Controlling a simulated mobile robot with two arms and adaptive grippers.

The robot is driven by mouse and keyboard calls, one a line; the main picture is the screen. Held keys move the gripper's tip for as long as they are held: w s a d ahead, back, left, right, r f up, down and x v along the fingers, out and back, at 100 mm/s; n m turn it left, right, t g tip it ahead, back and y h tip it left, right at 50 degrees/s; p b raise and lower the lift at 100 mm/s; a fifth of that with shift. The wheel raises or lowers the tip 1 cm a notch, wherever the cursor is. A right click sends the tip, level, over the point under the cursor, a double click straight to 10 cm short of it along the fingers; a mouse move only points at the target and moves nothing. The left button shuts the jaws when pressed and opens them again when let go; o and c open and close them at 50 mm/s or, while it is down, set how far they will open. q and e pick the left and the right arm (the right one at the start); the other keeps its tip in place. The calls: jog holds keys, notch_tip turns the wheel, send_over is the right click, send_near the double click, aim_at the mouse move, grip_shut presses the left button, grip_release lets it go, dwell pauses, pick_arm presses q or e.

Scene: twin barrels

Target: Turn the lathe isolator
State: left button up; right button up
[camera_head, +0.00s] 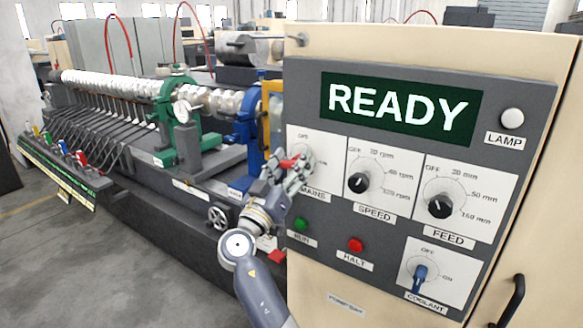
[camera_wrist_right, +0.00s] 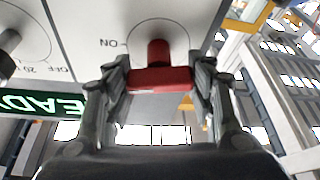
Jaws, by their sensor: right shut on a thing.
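The lathe isolator is a red rotary handle on the white MAINS plate (camera_head: 307,176) at the upper left of the grey control panel. My right gripper (camera_head: 288,168) reaches up to it from below and is shut on the red handle (camera_head: 290,163). In the right wrist view the red handle (camera_wrist_right: 160,78) sits between both fingers of the right gripper (camera_wrist_right: 160,82), its crossbar spanning the gap. The wrist picture is turned, and an "ON" mark shows left of the handle. In the head view the gripper hides part of the dial. My left gripper is not in view.
The panel also has a READY display (camera_head: 400,108), a SPEED knob (camera_head: 358,183), a FEED knob (camera_head: 439,207), a green RUN button (camera_head: 300,224), a red HALT button (camera_head: 355,244) and a blue COOLANT switch (camera_head: 419,278). The lathe (camera_head: 150,110) stands left of the cabinet. Floor at lower left is clear.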

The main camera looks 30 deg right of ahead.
jog(key=n+t+y, duration=0.1)
jog(key=n, duration=0.1)
jog(key=shift+r+n, duration=0.1)
jog(key=shift+n, duration=0.2)
jog(key=n, duration=0.2)
jog(key=n+t+y+p, duration=0.1)
jog(key=shift+r+n, duration=0.2)
jog(key=shift+n, duration=0.2)
jog(key=n+y+p, duration=0.2)
jog(key=n+p, duration=0.2)
jog(key=n+y+p, duration=0.1)
jog(key=n+p, duration=0.3)
jog(key=p, duration=0.1)
jog(key=shift+w+r+n+t+y, duration=0.1)
jog(key=shift+n+t+y, duration=0.2)
jog(key=shift+t+y, duration=0.1)
jog(key=shift+n+y+p, duration=0.4)
jog(key=shift+n+p, duration=0.4)
jog(key=shift+p, duration=0.1)
jog(key=shift+f+n+g+p, duration=0.35)
jog(key=shift+n+p, duration=0.2)
jog(key=shift+n, duration=0.45)
